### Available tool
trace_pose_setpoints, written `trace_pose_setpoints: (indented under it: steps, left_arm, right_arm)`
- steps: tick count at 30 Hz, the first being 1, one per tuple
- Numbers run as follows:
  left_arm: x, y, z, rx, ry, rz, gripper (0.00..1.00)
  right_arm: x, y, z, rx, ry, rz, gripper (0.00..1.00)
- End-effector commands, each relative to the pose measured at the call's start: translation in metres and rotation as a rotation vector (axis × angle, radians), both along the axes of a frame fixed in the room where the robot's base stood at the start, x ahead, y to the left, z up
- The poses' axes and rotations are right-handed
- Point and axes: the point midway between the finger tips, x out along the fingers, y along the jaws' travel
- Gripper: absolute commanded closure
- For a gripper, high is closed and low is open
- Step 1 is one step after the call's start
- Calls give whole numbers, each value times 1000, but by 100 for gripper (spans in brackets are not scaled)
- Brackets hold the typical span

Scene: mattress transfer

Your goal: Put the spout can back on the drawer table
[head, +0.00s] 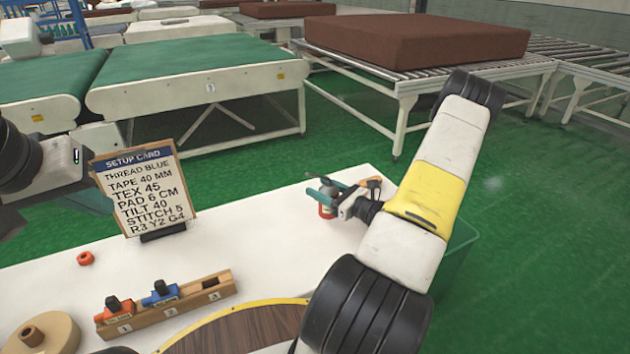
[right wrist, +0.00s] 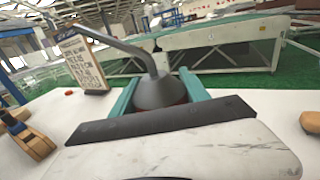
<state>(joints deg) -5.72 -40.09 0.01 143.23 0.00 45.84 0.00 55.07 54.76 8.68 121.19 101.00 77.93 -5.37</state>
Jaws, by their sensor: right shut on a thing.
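The spout can (head: 327,210) has a red body and a dark grey cone top with a long bent spout. It is at the far right part of the white table (head: 270,225); I cannot tell whether its base touches the top. My right gripper (head: 322,192) is shut on it, with teal fingers on either side. In the right wrist view the can's dark cone (right wrist: 158,92) stands between the fingers, spout bending up and left; its lower body is mostly hidden. My left gripper (head: 88,198) is at the left, partly hidden behind the setup card, its jaws unclear.
The setup card (head: 140,190) stands at the table's back left. A wooden rack (head: 190,303) holds orange and blue pieces. A red ring (head: 85,258) and a tan spool (head: 45,335) lie left. The table's middle is clear.

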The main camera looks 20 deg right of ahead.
Motion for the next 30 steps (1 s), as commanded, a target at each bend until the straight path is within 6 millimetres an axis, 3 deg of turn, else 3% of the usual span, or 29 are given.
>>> trace_pose_setpoints:
  steps: [1,3,7,21,30]
  left_arm:
    - [0,0,0,0,0,0,100]
    - [0,0,0,0,0,0,100]
    - [0,0,0,0,-1,0,100]
    - [0,0,0,0,0,0,100]
    - [0,0,0,0,0,0,100]
  right_arm:
    - [-3,-16,-3,2,1,-44,100]
    - [-5,-29,-6,1,2,-81,100]
    - [5,-43,-9,1,1,-107,100]
    - [114,-85,-20,-2,1,-104,100]
    - [139,-96,-22,1,1,-105,100]
